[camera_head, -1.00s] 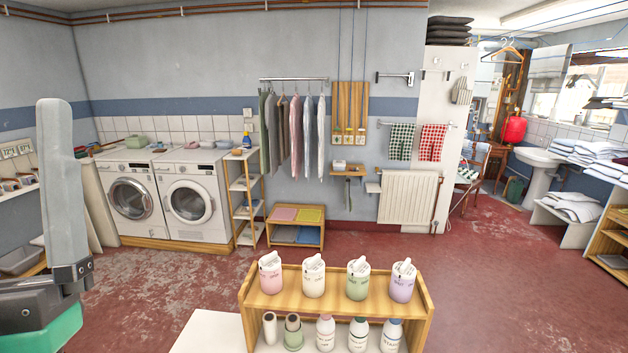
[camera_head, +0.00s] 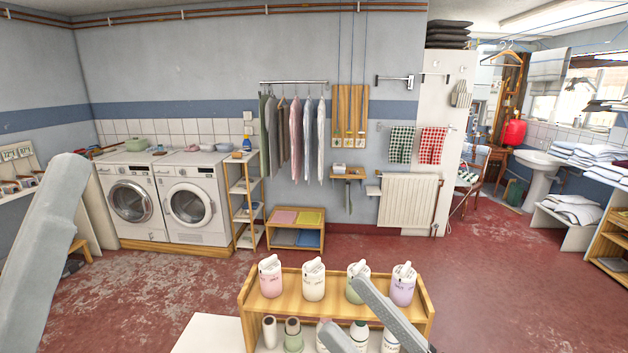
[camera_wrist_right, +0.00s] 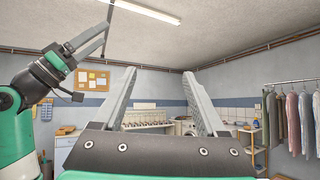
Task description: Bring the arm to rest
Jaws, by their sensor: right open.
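My right gripper (camera_head: 341,303) comes in at the bottom right of the head view. Its two grey fingers are apart with nothing between them, in front of the jar shelf in the picture. In the right wrist view the open fingers (camera_wrist_right: 158,72) frame the far wall. Of my left gripper, a big grey finger (camera_head: 42,265) crosses the left edge of the head view. My left arm (camera_wrist_right: 30,90), green and black, also shows at the left of the right wrist view, with its gripper raised.
A wooden shelf (camera_head: 320,308) with lidded jars and bottles stands at front centre, partly covered by my right gripper. Two washing machines (camera_head: 190,203), a clothes rail (camera_head: 294,82) and a radiator (camera_head: 409,201) line the back wall. Red floor (camera_head: 500,270) is clear at right.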

